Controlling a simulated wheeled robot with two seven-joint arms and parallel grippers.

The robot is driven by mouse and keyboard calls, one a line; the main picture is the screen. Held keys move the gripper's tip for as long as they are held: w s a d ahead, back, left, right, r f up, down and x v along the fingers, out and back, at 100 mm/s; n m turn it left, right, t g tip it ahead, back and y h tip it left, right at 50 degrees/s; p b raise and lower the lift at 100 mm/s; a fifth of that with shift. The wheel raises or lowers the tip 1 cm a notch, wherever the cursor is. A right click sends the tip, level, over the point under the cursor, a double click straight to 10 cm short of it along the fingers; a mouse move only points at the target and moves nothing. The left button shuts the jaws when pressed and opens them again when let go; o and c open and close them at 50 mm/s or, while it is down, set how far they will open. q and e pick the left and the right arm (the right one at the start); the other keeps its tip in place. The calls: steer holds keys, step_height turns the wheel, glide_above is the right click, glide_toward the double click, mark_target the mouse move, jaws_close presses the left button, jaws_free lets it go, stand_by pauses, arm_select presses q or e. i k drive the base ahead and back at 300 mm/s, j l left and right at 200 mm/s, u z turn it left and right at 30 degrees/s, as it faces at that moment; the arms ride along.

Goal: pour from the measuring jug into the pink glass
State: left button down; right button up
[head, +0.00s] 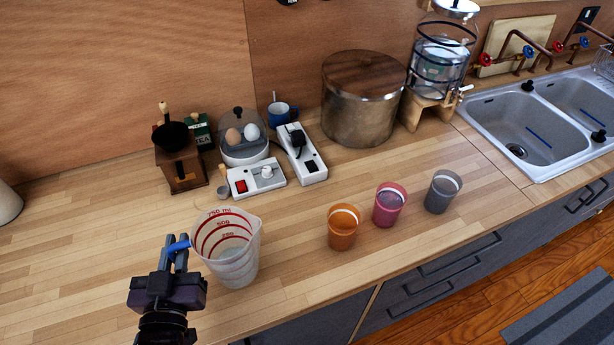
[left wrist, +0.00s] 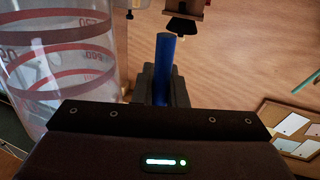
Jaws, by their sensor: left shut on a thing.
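The measuring jug (head: 228,252) is clear with red markings and stands upright at the counter's front left. I cannot tell whether its base touches the counter. My left gripper (head: 178,247) is at the jug's left side, shut on its blue handle (head: 180,245). In the left wrist view the blue handle (left wrist: 164,68) is between the fingers and the jug wall (left wrist: 62,60) fills the left. The pink glass (head: 388,207) stands upright to the right, between the orange and grey glasses. My right gripper is not in view.
An orange glass (head: 343,230) stands between the jug and the pink glass; a grey glass (head: 442,193) is just right of the pink one. Behind are an egg cooker (head: 245,150), a power strip (head: 302,157), a grinder (head: 180,168) and a large pot (head: 360,105). The sink (head: 535,125) is at right.

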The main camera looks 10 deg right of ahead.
mark_target(390, 198)
steer(key=l+u, duration=0.2)
steer(key=l, duration=0.4)
steer(key=k+l+u, duration=0.2)
steer(key=l, duration=0.4)
steer(key=l+u, duration=0.2)
steer(key=l, duration=0.4)
